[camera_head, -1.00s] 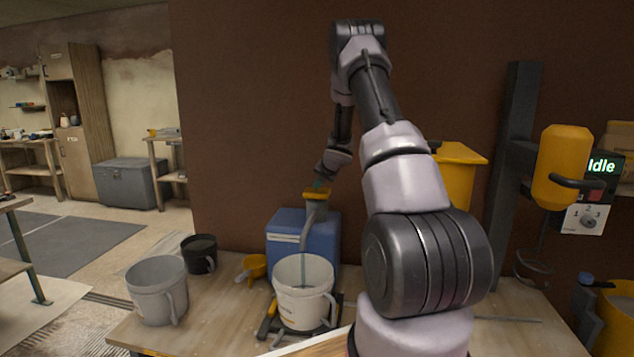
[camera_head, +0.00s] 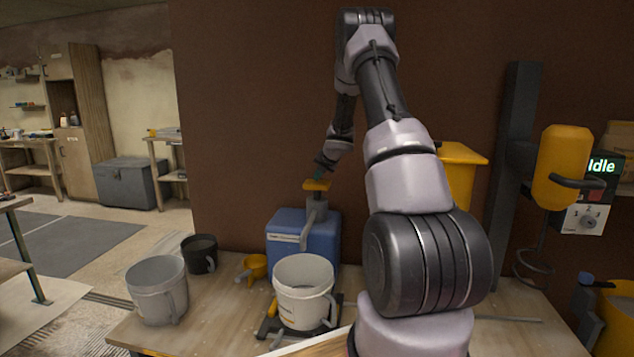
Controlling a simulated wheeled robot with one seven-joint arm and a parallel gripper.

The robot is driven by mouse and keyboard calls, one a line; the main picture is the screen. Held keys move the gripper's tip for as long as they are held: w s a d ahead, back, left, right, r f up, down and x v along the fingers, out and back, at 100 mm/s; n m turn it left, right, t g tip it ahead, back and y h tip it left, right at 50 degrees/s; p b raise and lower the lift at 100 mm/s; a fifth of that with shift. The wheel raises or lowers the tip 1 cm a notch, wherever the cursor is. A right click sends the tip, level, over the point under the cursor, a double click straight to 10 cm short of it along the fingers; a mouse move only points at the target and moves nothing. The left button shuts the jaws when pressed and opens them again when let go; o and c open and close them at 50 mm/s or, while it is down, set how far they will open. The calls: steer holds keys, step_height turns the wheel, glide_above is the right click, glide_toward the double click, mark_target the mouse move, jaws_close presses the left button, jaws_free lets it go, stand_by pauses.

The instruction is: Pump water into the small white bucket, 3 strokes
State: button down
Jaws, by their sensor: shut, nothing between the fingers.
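The small white bucket (camera_head: 303,305) stands upright on the bench, in front of a blue water container (camera_head: 288,236). A pump with a yellow top (camera_head: 317,186) rises from the container. Its grey spout (camera_head: 309,226) points down toward the bucket; no water stream shows now. My gripper (camera_head: 320,173) is shut and empty, just above the yellow pump top. Whether it touches the top is hard to tell at this size. The inside of the bucket is mostly hidden, so its water level cannot be read.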

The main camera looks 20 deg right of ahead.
mark_target(318, 182)
steer(key=shift+r, duration=0.9)
steer(key=shift+r, duration=2.55)
steer(key=s+a+r+m+t+h, duration=0.1)
steer(key=s+r+m, duration=0.1)
steer(key=r+m, duration=0.35)
steer(key=s+r+m+t+h, duration=0.1)
steer(key=s+r+m, duration=0.15)
steer(key=r, duration=0.55)
steer(key=s+a+r+m+h, duration=0.2)
steer(key=s+a+r+m, duration=0.1)
steer(key=s+r+m, duration=0.75)
steer(key=s+a+f+m+g+y, duration=0.1)
steer(key=s+a+m, duration=0.3)
steer(key=s, duration=0.7)
steer(key=s+a+f+m+g+y, duration=0.1)
steer(key=s+a+f+m+y, duration=0.2)
steer(key=s+a, duration=0.4)
steer(key=s+a+f+m+g+y, duration=0.1)
steer(key=s+a+m, duration=0.5)
steer(key=s, duration=0.9)
steer(key=shift+a+f+g+y, duration=0.3)
steer(key=shift+f+g+y, duration=0.1)
steer(key=shift+f+g, duration=0.25)
